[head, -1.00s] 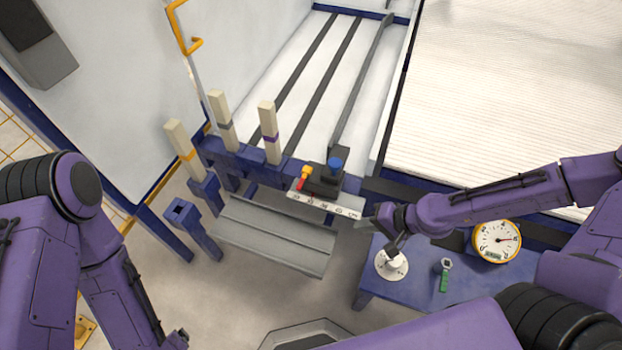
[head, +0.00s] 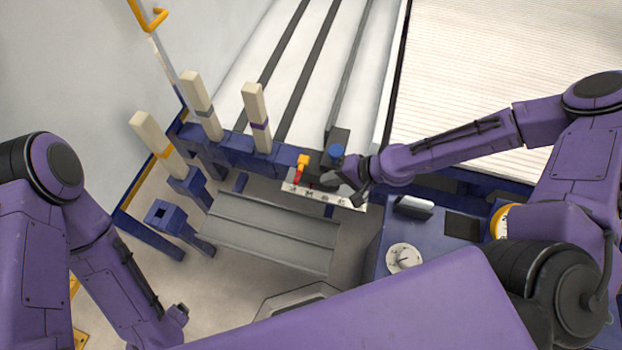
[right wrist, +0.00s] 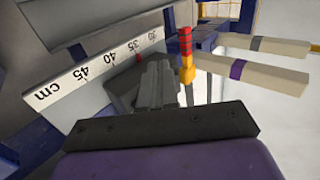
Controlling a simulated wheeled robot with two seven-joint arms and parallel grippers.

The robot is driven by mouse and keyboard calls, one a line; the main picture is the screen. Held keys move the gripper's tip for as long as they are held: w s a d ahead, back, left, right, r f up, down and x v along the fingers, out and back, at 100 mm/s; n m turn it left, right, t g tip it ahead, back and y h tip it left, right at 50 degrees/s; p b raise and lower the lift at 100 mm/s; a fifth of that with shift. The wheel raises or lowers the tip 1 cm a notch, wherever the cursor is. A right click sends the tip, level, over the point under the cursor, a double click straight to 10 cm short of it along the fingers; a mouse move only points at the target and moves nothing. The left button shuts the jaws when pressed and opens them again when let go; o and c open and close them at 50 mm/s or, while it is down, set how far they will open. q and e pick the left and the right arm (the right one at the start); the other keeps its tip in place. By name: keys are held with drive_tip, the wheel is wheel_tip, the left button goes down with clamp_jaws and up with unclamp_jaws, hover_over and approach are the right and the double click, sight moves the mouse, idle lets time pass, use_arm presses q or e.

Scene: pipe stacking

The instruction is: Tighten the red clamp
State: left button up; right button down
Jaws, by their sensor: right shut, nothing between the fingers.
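The red clamp is a small red lever with a yellow end (head: 301,166), standing by the back edge of a white ruled scale (head: 300,191). In the right wrist view it is upright, red above and yellow below (right wrist: 186,48), just right of my fingertips. My right gripper (head: 343,179) is at the right of the clamp, over the dark block by the scale, and apart from the clamp. Its fingers (right wrist: 157,82) are together and empty. My left forearm hangs at the lower left; its gripper is not visible.
Cream posts with orange, grey and purple bands (head: 257,118) rise at the left. A blue table (head: 425,235) with a white round dial (head: 404,257) lies below my right forearm.

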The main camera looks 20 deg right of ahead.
sight(300, 169)
drive_tip(key=w+a, duration=0.2)
drive_tip(key=a, duration=0.1)
drive_tip(key=w+a+f, duration=0.1)
drive_tip(key=shift+a+f, duration=0.1)
drive_tip(key=shift+a, duration=0.1)
drive_tip(key=shift+a, duration=0.15)
